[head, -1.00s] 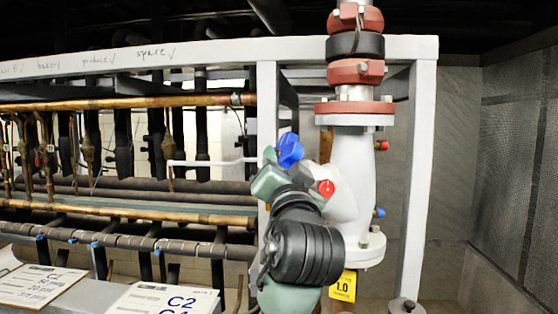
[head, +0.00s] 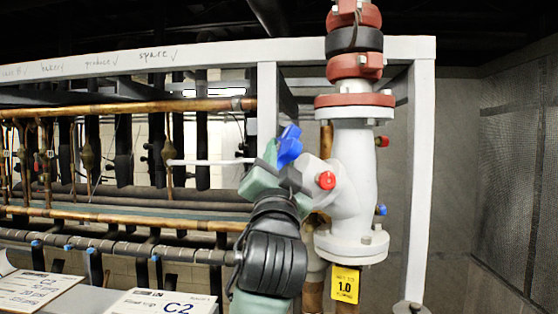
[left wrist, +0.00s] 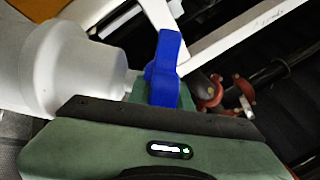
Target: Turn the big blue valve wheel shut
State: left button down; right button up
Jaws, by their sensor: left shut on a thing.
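The big blue valve wheel (head: 289,147) is on the left side of the white valve body (head: 352,170), partly hidden by my gripper. My left gripper (head: 277,165) reaches up to it from below and is shut on it. In the left wrist view the blue wheel (left wrist: 163,72) stands up beyond the gripper's edge, next to the pale valve body (left wrist: 80,65). The gripper's fingertips are mostly hidden there. My right gripper is not in view.
A red cap (head: 326,180) and a small blue cap (head: 381,210) sit on the valve body. A white frame post (head: 418,180) stands to the right. Copper pipes (head: 130,106) run across the left. A yellow 1.0 tag (head: 345,284) hangs below the valve.

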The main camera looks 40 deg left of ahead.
pick_arm(q)
jog(key=c, duration=1.6)
grip_release()
jog(key=shift+o, duration=0.2)
jog(key=shift+s+d+f, duration=0.2)
jog(key=shift+f, duration=0.05)
jog(key=b+v, duration=0.3)
jog(key=v, duration=0.4)
jog(key=shift+b, duration=0.35)
